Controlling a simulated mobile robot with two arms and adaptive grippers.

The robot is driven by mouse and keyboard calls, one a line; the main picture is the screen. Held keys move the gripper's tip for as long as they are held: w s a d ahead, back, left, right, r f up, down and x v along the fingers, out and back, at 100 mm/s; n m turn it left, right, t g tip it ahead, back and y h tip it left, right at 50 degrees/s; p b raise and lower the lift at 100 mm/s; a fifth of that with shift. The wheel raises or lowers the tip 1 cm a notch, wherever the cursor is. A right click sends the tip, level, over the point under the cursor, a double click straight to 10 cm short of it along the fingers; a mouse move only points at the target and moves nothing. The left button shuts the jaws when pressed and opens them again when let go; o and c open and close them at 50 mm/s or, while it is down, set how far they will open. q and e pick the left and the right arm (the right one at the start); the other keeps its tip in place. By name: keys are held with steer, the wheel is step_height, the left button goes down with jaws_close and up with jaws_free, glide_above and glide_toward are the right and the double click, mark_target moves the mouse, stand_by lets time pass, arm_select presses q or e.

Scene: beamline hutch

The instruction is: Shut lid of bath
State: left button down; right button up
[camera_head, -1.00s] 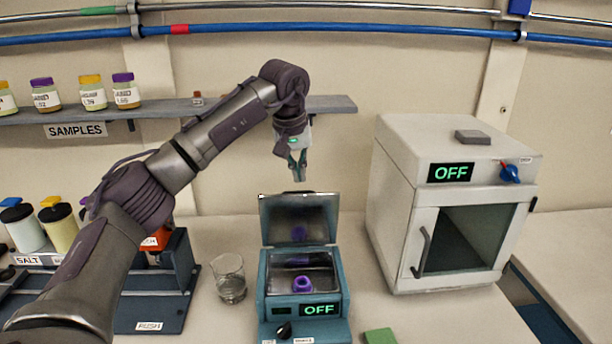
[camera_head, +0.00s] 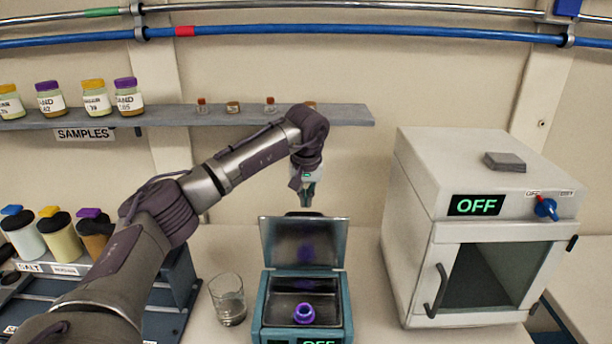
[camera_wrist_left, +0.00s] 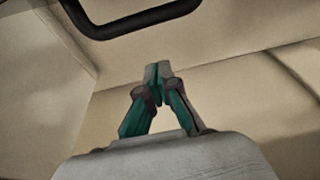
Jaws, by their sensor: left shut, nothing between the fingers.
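The teal bath (camera_head: 262,318) stands on the bench with its display reading OFF. Its lid (camera_head: 303,243) is up, tilted at the back edge. A purple ring-shaped thing (camera_head: 304,314) sits inside the bath. My left gripper (camera_head: 307,204) points down just above the lid's top edge, and seems to be at or behind it; I cannot tell if it touches. In the left wrist view its fingers (camera_wrist_left: 157,75) are together with nothing between them. A dark handle-like bar (camera_wrist_left: 135,18) shows at the top of that view. My right gripper is not in view.
A white oven (camera_head: 405,225) reading OFF stands to the right of the bath. A glass beaker (camera_head: 228,300) stands close on the left. A shelf (camera_head: 180,117) with sample jars runs along the wall behind my arm. Lidded jars stand in a rack at the left.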

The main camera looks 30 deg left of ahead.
mark_target(304, 238)
arm_select(q)
steer(key=s, duration=0.1)
steer(key=s+d, duration=0.1)
steer(key=s+d+r+p, duration=0.1)
steer(key=shift+s, duration=0.25)
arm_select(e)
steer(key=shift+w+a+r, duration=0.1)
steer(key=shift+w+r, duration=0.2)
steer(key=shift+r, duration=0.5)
arm_select(q)
steer(key=shift+f, duration=0.1)
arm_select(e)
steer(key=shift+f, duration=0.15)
